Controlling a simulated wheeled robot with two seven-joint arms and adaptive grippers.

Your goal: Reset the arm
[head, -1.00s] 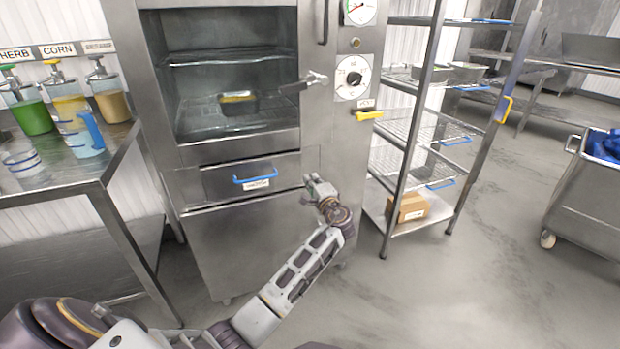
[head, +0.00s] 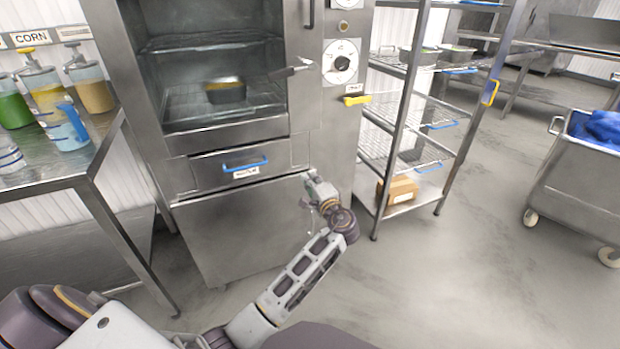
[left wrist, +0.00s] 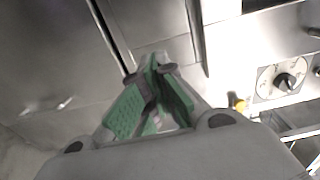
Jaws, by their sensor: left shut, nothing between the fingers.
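My left gripper (head: 309,183) is shut and empty in front of the lower right part of the steel oven (head: 245,220). Its arm comes up from the bottom of the head view. In the left wrist view the green finger pads of the left gripper (left wrist: 158,68) meet at the tips, with the blurred oven front behind them. My right gripper is not in view.
A pan (head: 226,92) stands on a rack inside the oven. A drawer with a blue handle (head: 245,165) is below. A steel table (head: 50,172) with pump bottles stands left. A wire shelf rack (head: 440,165) and a cart (head: 570,185) stand right. Floor between them is clear.

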